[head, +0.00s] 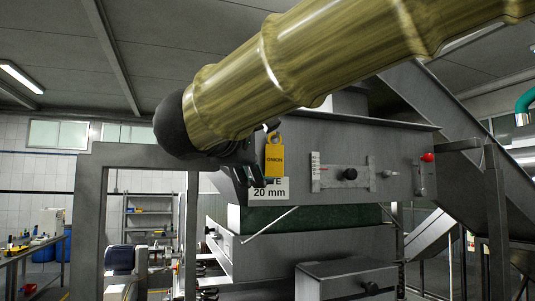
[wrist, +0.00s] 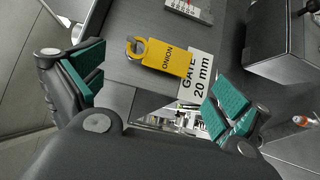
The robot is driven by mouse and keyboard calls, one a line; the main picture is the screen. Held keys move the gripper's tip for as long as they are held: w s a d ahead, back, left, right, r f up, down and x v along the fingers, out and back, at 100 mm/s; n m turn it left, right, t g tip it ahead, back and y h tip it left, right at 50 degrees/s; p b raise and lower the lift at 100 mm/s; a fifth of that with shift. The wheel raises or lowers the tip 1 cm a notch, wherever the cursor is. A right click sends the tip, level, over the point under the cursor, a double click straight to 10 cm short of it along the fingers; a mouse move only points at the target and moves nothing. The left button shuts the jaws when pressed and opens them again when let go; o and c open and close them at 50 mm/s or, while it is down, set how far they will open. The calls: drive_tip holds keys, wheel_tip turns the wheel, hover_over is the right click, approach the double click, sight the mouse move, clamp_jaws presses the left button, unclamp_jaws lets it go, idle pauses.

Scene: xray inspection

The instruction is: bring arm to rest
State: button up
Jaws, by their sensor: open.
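My arm (head: 350,60) stretches across the upper part of the head view. My gripper (head: 243,187) is at its lower end, in front of the grey machine, beside the yellow tag. In the wrist view my gripper (wrist: 158,92) is open and empty, its two green-padded fingers wide apart. The yellow tag marked ONION (head: 274,162) hangs on the machine front over a white "GATE 20 mm" label (head: 268,190). The tag (wrist: 168,57) and label (wrist: 196,85) show beyond the fingers in the wrist view. No finger visibly grips the tag.
The grey machine (head: 330,135) fills the middle, with a scale and black knob (head: 350,174) and a red-tipped lever (head: 427,158) on its front. A grey frame post (head: 90,230) stands at left. Shelves (head: 150,215) and a workbench (head: 30,250) stand farther back.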

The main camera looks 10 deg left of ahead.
drive_tip(key=shift+s+a, duration=0.2)
drive_tip(key=shift+s, duration=1.1)
drive_tip(key=shift+s+a, duration=0.15)
drive_tip(key=shift+s, duration=1.1)
